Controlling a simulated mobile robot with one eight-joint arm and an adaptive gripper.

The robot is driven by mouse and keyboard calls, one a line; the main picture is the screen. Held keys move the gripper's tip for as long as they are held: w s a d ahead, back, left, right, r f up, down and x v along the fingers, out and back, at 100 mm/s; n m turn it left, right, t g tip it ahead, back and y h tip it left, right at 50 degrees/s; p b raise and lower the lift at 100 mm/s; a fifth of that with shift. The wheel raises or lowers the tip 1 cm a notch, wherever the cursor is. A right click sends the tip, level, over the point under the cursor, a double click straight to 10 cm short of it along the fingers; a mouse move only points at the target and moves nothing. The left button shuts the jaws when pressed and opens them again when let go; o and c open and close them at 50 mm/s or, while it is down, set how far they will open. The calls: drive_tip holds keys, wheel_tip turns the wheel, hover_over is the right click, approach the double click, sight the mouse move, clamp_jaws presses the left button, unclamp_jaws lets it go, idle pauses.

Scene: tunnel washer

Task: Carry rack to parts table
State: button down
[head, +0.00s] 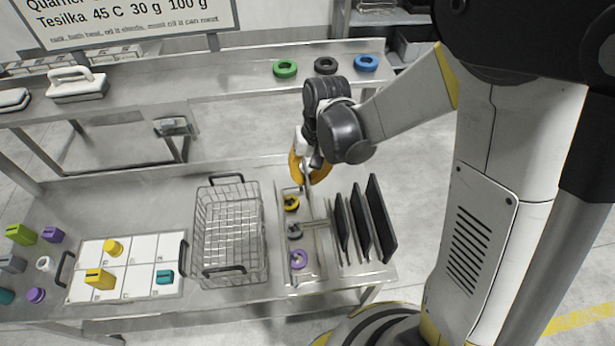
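A wire basket-like rack (206,240) with a black handle at its far end and another at its near end stands on the metal table (140,195). It looks empty. My gripper (309,178), with orange fingers, is to the right of the rack's far end, over the back of a shallow metal tray (318,262). Its fingers look spread apart, with nothing clearly held between them. My wrist hides part of the gripper. It does not touch the rack. I cannot tell which surface is the parts table.
The metal tray holds yellow, grey and purple rings. Black upright plates (361,222) stand right of it. Left of the rack lies a white sectioned board (139,250) with coloured parts. A raised shelf (215,75) behind carries green, black and blue rings.

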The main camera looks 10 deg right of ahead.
drive_tip(key=c, duration=1.4)
unclamp_jaws()
drive_tip(key=shift+a, duration=0.1)
drive_tip(key=r, duration=0.4)
drive_tip(key=d+r, duration=0.1)
drive_tip(key=r, duration=0.6)
drive_tip(key=shift+s+d+r, duration=0.15)
drive_tip(key=shift+d+r, duration=0.2)
drive_tip(key=shift+d, duration=0.05)
